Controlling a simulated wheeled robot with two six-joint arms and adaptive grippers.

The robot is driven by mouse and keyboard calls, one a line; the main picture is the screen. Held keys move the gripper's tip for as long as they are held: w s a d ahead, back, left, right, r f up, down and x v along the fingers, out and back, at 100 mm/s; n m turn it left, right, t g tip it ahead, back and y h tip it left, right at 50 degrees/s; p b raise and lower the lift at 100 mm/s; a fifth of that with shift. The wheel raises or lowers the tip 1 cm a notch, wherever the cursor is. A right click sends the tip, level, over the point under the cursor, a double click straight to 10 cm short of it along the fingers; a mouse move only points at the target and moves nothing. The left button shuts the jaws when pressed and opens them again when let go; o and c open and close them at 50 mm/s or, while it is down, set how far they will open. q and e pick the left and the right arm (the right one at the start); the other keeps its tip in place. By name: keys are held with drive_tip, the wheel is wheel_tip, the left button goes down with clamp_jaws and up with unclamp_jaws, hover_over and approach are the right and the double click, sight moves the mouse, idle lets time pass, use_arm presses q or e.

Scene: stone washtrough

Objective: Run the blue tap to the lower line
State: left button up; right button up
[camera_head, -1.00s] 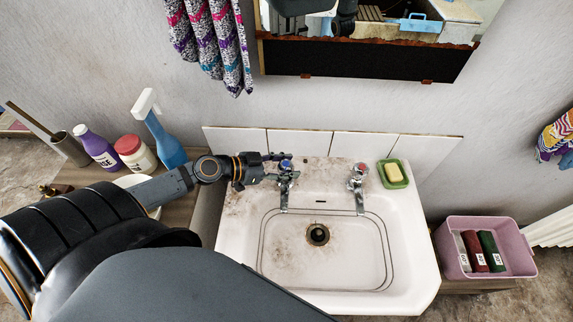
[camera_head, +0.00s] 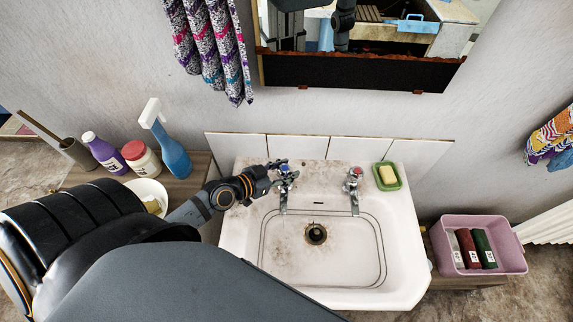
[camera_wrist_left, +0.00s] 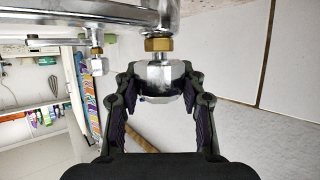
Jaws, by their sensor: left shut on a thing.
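The blue tap (camera_head: 283,196) stands at the back left of the white basin (camera_head: 405,235), its blue-marked top beside my gripper. My left gripper (camera_head: 279,169) is shut on the tap's handle. In the left wrist view, the two fingers (camera_wrist_left: 159,95) close on both sides of the metal knob (camera_wrist_left: 161,79), below a brass nut. Two dark lines run around the inside of the basin, one within the other. I see no water in the basin and no clear stream from the spout. The drain (camera_head: 316,233) looks open. My right gripper is not in view.
A red-marked tap (camera_head: 353,189) and a green soap dish (camera_head: 386,176) are on the basin's back right. A pink tub (camera_head: 458,223) stands to the right. Bottles, including a blue spray bottle (camera_head: 174,157), stand on the left shelf. A mirror (camera_head: 350,68) hangs above.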

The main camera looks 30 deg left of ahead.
use_arm(q)
drive_tip(key=o, duration=1.2)
drive_tip(key=shift+a, duration=0.1)
drive_tip(key=shift+c, duration=0.2)
